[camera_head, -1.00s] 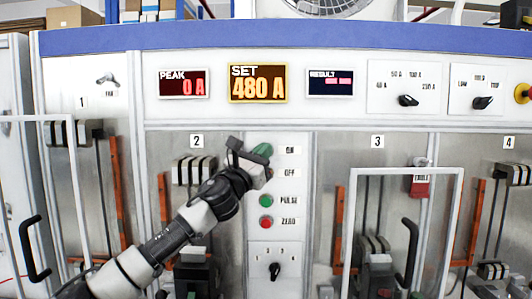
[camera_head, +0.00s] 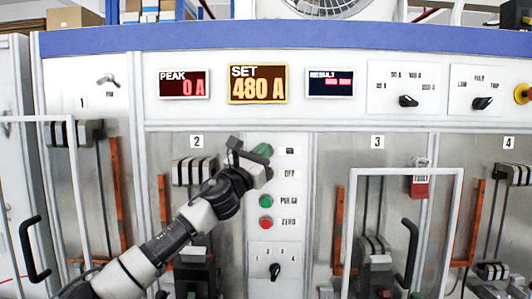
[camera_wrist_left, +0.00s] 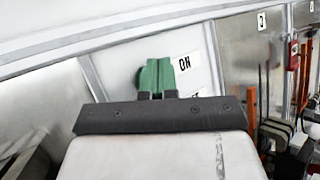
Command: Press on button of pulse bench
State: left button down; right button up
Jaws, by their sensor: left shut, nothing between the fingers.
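The green ON button (camera_head: 263,150) sits at the top of the button column on the pulse bench panel (camera_head: 290,262). My left gripper (camera_head: 236,150) is shut and empty, at the left side of the green button in the head view. It partly covers the button and the OFF button below it. I cannot tell whether it touches the ON button. My right gripper is not in view.
Below are a green PULSE button (camera_head: 266,201), a red ZERO button (camera_head: 266,223) and a rotary selector (camera_head: 275,270). A framed door with a black handle (camera_head: 410,254) stands to the right.

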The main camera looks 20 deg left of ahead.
pick_arm(q)
jog(key=shift+s+d+p, duration=0.15)
jog(key=shift+s+p, duration=0.2)
jog(key=shift+s, duration=0.45)
jog(key=s, duration=0.1)
jog(key=s+d+p, duration=0.1)
jog(key=s, duration=0.1)
jog(key=s+p, duration=0.1)
jog(key=shift+s+d, duration=0.25)
jog(key=shift+s, duration=0.15)
jog(key=shift+f, duration=0.1)
